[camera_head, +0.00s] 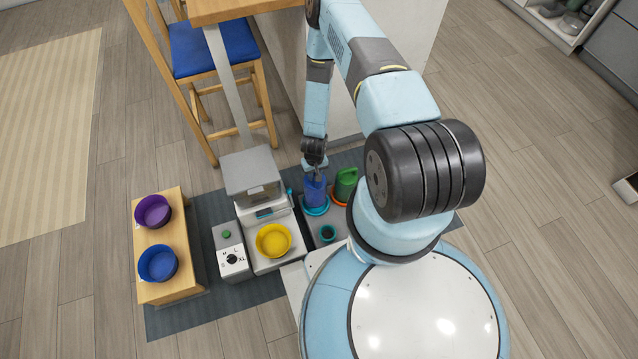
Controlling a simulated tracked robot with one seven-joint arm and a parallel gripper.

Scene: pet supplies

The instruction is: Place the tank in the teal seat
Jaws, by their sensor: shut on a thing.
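The blue tank (315,191) is upright, with its top in my gripper (314,170), which points down and is shut on it. The teal seat (317,211) is a ring on the grey base, directly under the tank. The tank's lower end is at or just above the ring; I cannot tell whether it rests fully inside. The fingertips are small and partly hidden by the wrist and the tank.
A green jug-like container (346,183) stands in an orange seat close to the right. A grey dispenser (250,172) with a yellow bowl (273,240) stands left. A wooden bench (172,291) holds purple and blue bowls.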

